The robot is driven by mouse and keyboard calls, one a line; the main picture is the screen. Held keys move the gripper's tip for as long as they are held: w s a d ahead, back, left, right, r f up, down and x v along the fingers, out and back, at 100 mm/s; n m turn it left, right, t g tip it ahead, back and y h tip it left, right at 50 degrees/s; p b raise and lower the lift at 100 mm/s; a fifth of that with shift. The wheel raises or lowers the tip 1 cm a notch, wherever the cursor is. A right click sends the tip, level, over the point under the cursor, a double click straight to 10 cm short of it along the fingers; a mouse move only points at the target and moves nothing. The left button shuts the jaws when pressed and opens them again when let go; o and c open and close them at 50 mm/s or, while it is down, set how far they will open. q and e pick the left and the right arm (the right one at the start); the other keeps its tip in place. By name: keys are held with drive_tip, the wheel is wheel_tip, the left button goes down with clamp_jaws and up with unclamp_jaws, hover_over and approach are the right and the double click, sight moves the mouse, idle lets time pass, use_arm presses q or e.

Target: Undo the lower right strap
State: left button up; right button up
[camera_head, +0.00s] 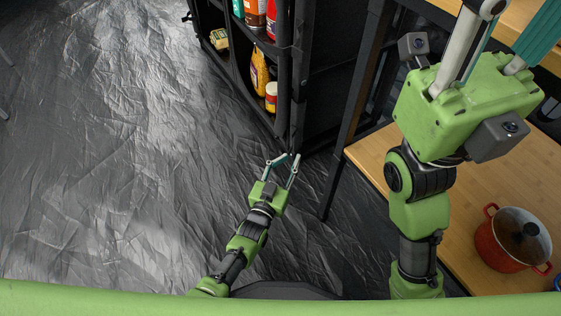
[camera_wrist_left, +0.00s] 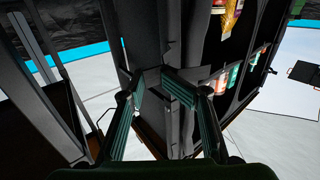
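The black cabinet (camera_head: 330,65) with open shelves stands at the top middle of the head view. Its dark corner also fills the middle of the left wrist view (camera_wrist_left: 142,35). My left gripper (camera_head: 291,156) is at the cabinet's lower front corner, with its fingers apart. In the left wrist view the two teal fingers (camera_wrist_left: 152,84) reach towards the dark corner; I cannot tell if they touch it. I cannot make out the lower right strap clearly against the black fabric. My right gripper (camera_head: 500,45) is raised at the upper right; its fingertips are out of frame.
A wooden table (camera_head: 385,150) with a dark leg stands close right of my left gripper. A red pot (camera_head: 500,250) sits on it. The crinkled dark floor (camera_head: 120,150) at left is clear.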

use_arm(q)
drive_tip(key=shift+w+a+r, duration=0.1)
drive_tip(key=shift+a+r, duration=0.05)
drive_tip(key=shift+a, duration=0.2)
wheel_tip(320, 180, up, 10)
idle(0.7)
